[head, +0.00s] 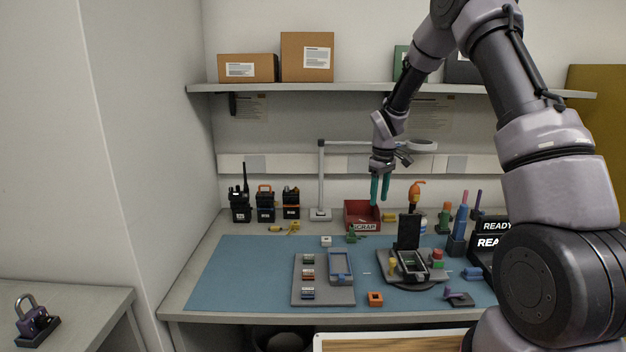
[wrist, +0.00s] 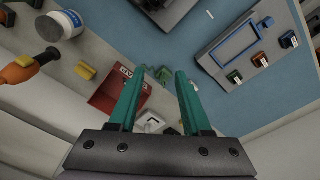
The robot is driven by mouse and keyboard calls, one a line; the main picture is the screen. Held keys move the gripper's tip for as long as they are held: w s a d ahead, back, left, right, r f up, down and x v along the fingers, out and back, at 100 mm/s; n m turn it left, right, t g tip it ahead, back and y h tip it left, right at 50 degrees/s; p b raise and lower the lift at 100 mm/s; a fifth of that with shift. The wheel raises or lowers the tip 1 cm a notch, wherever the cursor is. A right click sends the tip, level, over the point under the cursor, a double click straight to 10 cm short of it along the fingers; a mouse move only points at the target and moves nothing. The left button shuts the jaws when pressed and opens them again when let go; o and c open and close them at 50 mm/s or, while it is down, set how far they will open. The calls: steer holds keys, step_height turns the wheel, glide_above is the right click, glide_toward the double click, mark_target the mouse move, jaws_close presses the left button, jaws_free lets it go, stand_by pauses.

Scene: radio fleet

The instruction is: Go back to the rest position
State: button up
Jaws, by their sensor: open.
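My gripper (head: 379,190) hangs over the back of the workbench with its two teal fingers pointing down. In the wrist view my gripper (wrist: 158,100) has its fingers apart, with nothing held between them. The red scrap bin (head: 361,212) stands on the bench at or just below the fingers in the head view. In the wrist view the red bin (wrist: 104,97) lies beside the left finger, partly hidden by it. A small green thing (head: 352,236) lies on the blue mat in front of the bin.
Radios (head: 265,206) stand at the back left, beside a lamp post (head: 321,180). A grey tray (head: 310,258) and a dark fixture (head: 410,262) stand on the blue mat (head: 230,265). A shelf (head: 390,89) with boxes runs above, behind my arm. The mat's left part is clear.

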steer(key=s+d+r+m+t, duration=0.1)
steer(key=s+d+r+m, duration=0.15)
steer(key=s+r, duration=0.6)
steer(key=s+d+r+m+t, duration=0.1)
steer(key=s+r+m+t, duration=0.2)
steer(key=r, duration=1)
steer(key=s+r+m+t+y, duration=0.1)
steer(key=s+r+m, duration=0.2)
steer(key=s, duration=0.8)
steer(key=s+r+m+t, duration=0.1)
steer(key=s+r+m, duration=0.2)
steer(key=s, duration=0.8)
steer(key=shift+s+d+r+y, duration=0.2)
steer(key=shift+d+r+y, duration=0.2)
steer(key=shift+r, duration=0.5)
